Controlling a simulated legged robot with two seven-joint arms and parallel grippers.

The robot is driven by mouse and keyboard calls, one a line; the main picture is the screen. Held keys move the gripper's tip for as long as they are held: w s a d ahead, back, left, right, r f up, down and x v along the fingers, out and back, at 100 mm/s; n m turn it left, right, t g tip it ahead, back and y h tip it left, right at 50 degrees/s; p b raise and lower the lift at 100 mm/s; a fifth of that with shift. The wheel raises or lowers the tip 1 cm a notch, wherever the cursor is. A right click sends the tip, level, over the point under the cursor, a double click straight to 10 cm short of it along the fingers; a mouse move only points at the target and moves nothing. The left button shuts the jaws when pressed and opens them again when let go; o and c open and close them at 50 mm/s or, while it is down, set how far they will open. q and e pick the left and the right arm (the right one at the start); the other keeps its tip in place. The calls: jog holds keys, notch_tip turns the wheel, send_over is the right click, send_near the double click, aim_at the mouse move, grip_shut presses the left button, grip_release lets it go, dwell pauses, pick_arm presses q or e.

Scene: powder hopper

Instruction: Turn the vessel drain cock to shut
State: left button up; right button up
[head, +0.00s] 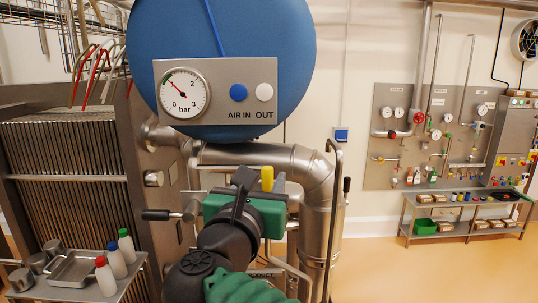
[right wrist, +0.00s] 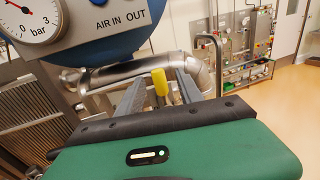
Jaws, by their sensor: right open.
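The yellow handle (head: 267,178), apparently the vessel drain cock's, stands upright below the blue vessel (head: 225,60), in front of the steel pipe. My right gripper (right wrist: 159,84), with its green housing, is open. In the right wrist view, the yellow handle (right wrist: 160,80) shows between its two grey fingers, with space on both sides. I cannot tell how far the fingertips are from it in depth. The cock's body and lower handle are hidden behind my gripper. My left gripper is not in view.
A gauge panel (head: 216,89) marked AIR IN and OUT sits above. A black-gripped lever (head: 156,215) juts out at left, and a bent steel rail (head: 334,200) stands at right. A side tray (head: 73,269) and bottles stand lower left. Floor at right is clear.

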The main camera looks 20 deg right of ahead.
aim_at(266, 170)
jog(key=p+x, duration=0.1)
jog(key=x, duration=0.1)
jog(key=p+x, duration=0.1)
jog(key=x, duration=0.1)
jog(key=shift+w+r, duration=0.25)
jog(key=shift+w, duration=0.05)
jog(key=shift+w+a+f, duration=0.1)
jog(key=shift+w+f, duration=0.1)
jog(key=shift+w, duration=0.35)
jog(key=shift+s+d, duration=0.15)
jog(key=shift+d, duration=0.2)
jog(key=c, duration=0.7)
jog(key=shift+c, duration=0.9)
jog(key=shift+a, duration=0.1)
grip_shut()
